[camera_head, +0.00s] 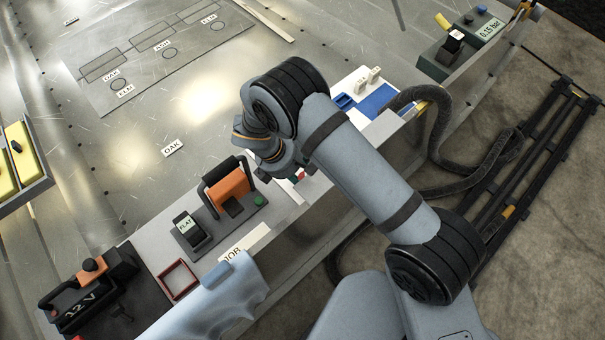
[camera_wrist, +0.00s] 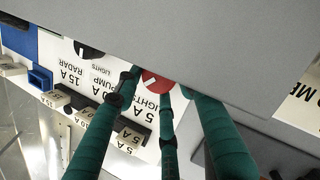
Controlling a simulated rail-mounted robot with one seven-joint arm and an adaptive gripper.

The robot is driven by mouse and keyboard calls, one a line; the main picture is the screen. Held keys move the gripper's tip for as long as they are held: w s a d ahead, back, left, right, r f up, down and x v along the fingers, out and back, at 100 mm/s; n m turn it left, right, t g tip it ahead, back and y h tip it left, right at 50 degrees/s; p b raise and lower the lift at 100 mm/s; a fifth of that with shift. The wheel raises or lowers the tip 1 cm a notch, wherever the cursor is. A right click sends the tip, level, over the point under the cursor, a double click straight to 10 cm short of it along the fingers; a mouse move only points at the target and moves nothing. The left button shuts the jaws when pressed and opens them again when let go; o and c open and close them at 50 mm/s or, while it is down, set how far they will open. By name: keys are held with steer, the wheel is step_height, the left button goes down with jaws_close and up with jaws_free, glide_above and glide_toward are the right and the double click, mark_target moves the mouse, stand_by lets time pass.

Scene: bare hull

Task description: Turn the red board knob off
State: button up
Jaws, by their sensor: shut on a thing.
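The red board knob (camera_wrist: 156,80) shows in the wrist view on a white labelled panel (camera_wrist: 60,52), partly covered by a large grey surface in front. My gripper (camera_wrist: 161,87) has its dark green fingers at the knob, with tips around its lower edge and sides; it is shut on the knob. In the head view my arm covers most of the gripper and the panel; a small red patch (camera_head: 299,175) shows just below the wrist.
A black knob (camera_wrist: 88,50) sits left of the red one. Several fuses (camera_wrist: 132,136) and a blue part (camera_wrist: 40,78) line the panel. In the head view, an orange-handled device (camera_head: 228,186), a red-rimmed tray (camera_head: 177,280) and a grey cloth (camera_head: 225,295) lie on the bench.

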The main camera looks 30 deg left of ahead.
steer(key=shift+s+d+f, duration=0.1)
steer(key=shift+d, duration=0.3)
steer(key=o, duration=1.1)
steer(key=shift+c, duration=0.2)
steer(key=shift+a, duration=0.1)
steer(key=m, duration=0.1)
steer(key=m+g+b, duration=0.1)
steer(key=m, duration=0.1)
steer(key=m+h, duration=0.1)
steer(key=shift+w+a+f+m, duration=0.1)
steer(key=shift+w+a+m, duration=0.15)
steer(key=shift+a+m, duration=0.05)
steer(key=m+g+b, duration=0.1)
steer(key=m+g, duration=0.1)
steer(key=m, duration=0.2)
steer(key=shift+w+f+b, duration=0.1)
steer(key=shift+w+b, duration=0.1)
steer(key=shift+b, duration=0.2)
steer(key=a+r+p, duration=0.2)
steer(key=r+p, duration=0.9)
steer(key=r, duration=0.4)
steer(key=a+r+m+p, duration=0.1)
steer(key=a+r+p, duration=0.1)
steer(key=r+p, duration=0.8)
step_height(320, 180, up, 6)
steer(key=shift+f+m+g+h+p, duration=0.15)
steer(key=shift+m+g+h+p, duration=0.15)
steer(key=shift+p, duration=0.1)
steer(key=shift+w, duration=0.1)
